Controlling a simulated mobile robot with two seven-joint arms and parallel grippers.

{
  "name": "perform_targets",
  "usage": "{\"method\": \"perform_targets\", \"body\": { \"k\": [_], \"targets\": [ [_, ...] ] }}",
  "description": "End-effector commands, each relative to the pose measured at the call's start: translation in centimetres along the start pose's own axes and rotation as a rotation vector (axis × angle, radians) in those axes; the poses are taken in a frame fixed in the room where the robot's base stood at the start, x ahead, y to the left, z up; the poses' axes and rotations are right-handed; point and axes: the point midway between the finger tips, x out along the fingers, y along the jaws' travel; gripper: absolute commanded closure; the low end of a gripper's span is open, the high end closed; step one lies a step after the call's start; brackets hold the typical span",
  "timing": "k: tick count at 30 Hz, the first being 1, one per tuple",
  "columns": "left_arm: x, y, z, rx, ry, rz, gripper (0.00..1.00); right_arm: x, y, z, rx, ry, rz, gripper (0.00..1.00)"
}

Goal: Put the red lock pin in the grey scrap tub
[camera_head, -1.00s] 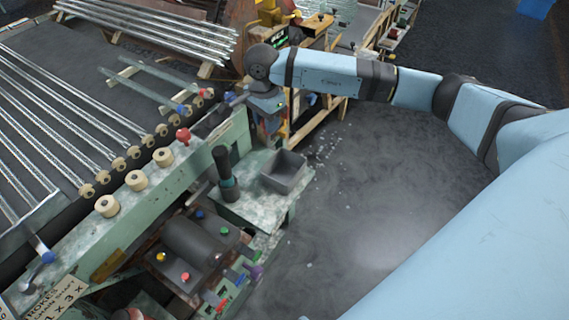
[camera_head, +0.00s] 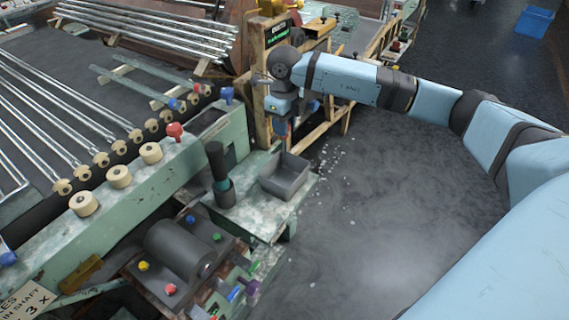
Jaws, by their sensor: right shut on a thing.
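A red pin-like knob (camera_head: 175,131) stands on the green machine rail, beside the row of cream rollers; it looks like the red lock pin. The grey scrap tub (camera_head: 285,176) is an open box on the small green side table. It looks empty as far as I can see into it. My right gripper (camera_head: 281,126) points down, behind and above the tub, apart from it and well to the right of the red knob. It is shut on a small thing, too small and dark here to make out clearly. My left gripper is not in view.
A dark upright handle (camera_head: 219,165) stands just left of the tub. A blue knob (camera_head: 227,94) rises from the rail's far end. A wooden frame (camera_head: 330,110) is behind my right gripper. Glass tubes (camera_head: 60,115) lie at left. Open floor (camera_head: 400,210) is to the right.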

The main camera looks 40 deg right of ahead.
Motion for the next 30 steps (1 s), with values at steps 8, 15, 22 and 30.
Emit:
{"method": "perform_targets", "body": {
  "k": [8, 15, 22, 30],
  "targets": [
    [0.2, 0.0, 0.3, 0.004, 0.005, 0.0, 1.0, 6.8, 0.0, -0.1, -0.001, 0.003, 0.001, 0.92],
    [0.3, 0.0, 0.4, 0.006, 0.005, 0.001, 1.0, 8.6, 0.0, 0.0, -0.002, 0.0, -0.001, 0.92],
    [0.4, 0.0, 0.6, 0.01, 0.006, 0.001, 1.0, 11.8, 0.0, 0.0, -0.002, 0.002, 0.0, 0.92],
    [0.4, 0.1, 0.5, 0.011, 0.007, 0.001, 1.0, 12.4, 0.0, 0.0, -0.002, -0.001, -0.001, 0.92]
  ]
}}
